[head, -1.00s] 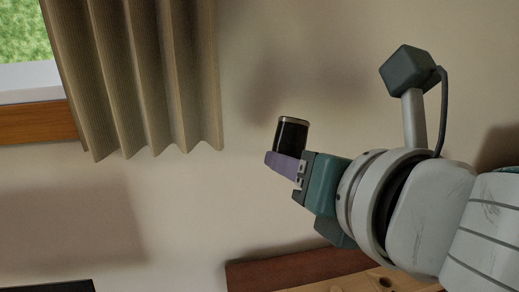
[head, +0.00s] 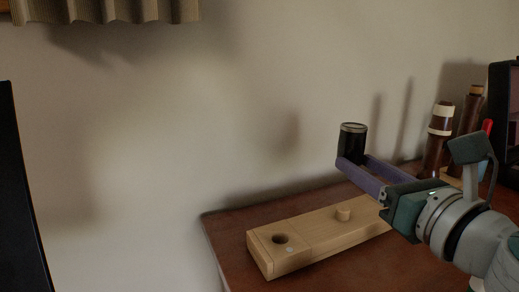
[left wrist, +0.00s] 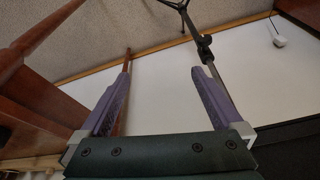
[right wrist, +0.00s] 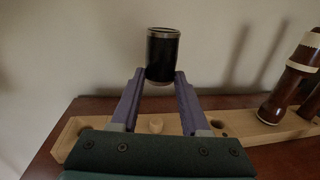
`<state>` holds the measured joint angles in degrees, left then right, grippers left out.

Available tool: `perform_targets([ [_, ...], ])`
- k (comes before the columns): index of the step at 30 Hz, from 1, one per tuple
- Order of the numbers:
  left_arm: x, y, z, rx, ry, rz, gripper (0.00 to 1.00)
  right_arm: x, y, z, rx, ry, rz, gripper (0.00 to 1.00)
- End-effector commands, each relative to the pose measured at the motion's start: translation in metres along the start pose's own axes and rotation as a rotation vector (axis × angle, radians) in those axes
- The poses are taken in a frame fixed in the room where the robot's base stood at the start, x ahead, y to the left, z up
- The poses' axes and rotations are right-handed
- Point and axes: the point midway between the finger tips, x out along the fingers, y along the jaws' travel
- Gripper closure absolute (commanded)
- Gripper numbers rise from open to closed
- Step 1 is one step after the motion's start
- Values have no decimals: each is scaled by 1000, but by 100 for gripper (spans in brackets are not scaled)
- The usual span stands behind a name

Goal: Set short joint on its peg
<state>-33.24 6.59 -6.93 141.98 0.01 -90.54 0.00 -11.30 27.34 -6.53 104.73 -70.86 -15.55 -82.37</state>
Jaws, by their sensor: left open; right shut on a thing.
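The short joint (head: 352,143) is a black cylinder with a silver rim. My right gripper (head: 354,163) is shut on its lower end and holds it upright in the air, above the wooden board. The joint also shows between the fingertips in the right wrist view (right wrist: 162,55). A short pale peg (head: 343,213) stands up from the board, below the joint, and shows between my right fingers in the right wrist view (right wrist: 156,126). The joint is apart from the peg. My left gripper (left wrist: 160,78) is open and empty, seen only in the left wrist view.
The pale wooden board (head: 300,236) lies on a brown top (head: 232,235) against the wall and has a round hole near its left end. Brown, cream-banded woodwind pieces (head: 437,140) stand at the right. A black panel (head: 20,190) is at the far left.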

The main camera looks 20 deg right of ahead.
Motion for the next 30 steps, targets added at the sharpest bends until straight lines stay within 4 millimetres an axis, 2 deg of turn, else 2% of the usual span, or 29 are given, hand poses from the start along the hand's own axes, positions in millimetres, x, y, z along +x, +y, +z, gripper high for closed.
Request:
perform_targets([
  [18, 1, -1, 0, 0, 3, -2, 0, -5, 0, -8, -14, 2, 4, 100],
  [30, 35, -2, 11, 8, 2, -8, 0, -5, -1, -44, -13, 1, 4, 100],
])
